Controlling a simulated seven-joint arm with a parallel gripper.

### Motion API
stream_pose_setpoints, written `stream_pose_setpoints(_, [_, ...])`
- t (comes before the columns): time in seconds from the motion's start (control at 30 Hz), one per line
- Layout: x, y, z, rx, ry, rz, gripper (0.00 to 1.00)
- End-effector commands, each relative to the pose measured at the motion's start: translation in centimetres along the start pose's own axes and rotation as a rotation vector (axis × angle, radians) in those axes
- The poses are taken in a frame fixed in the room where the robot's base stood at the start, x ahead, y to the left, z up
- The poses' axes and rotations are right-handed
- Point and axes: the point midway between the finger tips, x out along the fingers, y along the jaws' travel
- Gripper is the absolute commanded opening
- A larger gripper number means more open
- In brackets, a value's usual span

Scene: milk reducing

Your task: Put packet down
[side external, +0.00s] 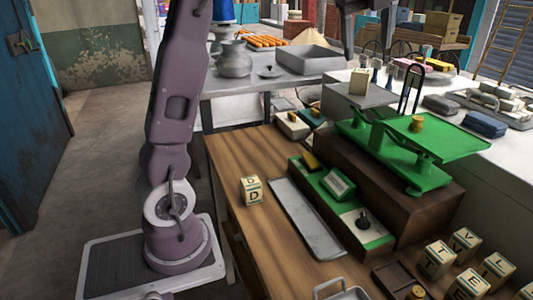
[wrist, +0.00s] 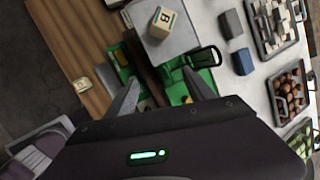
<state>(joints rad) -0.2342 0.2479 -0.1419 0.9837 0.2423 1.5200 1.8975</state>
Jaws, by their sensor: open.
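A cream, block-shaped packet with a dark letter (side external: 359,82) sits on a flat grey plate (side external: 385,96) at the left of the green balance scale (side external: 428,138). In the wrist view this packet (wrist: 163,22) shows a "B" and lies beyond my fingertips, apart from them. My gripper (wrist: 160,76) is open, with nothing between its fingers. In the side view my gripper (side external: 368,45) is at the top edge, above the packet and partly cut off. Another lettered packet, marked "D" (side external: 251,190), stands on the wooden tabletop (side external: 240,150); it also shows in the wrist view (wrist: 83,86).
Several lettered packets (side external: 437,258) stand at the front right. A long metal tray (side external: 305,217) lies beside a green-and-white box (side external: 345,205). A small brass weight (side external: 416,124) is on the scale's right pan.

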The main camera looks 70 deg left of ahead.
Motion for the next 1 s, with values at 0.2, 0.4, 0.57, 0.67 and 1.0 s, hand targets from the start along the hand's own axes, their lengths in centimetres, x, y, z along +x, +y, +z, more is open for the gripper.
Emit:
stream_pose_setpoints(0.2, [-2.5,12.7,-9.8,-0.863,0.115,-0.053,0.62])
stream_pose_setpoints(0.4, [0.9,24.0,-16.4,-1.567,0.265,0.013,0.62])
stream_pose_setpoints(0.57, [2.7,27.4,-18.4,-1.793,0.312,0.06,0.62])
stream_pose_setpoints(0.67, [2.9,27.6,-18.6,-1.812,0.313,0.067,0.62])
stream_pose_setpoints(1.0, [2.9,27.6,-18.5,-1.808,0.309,0.066,0.62])
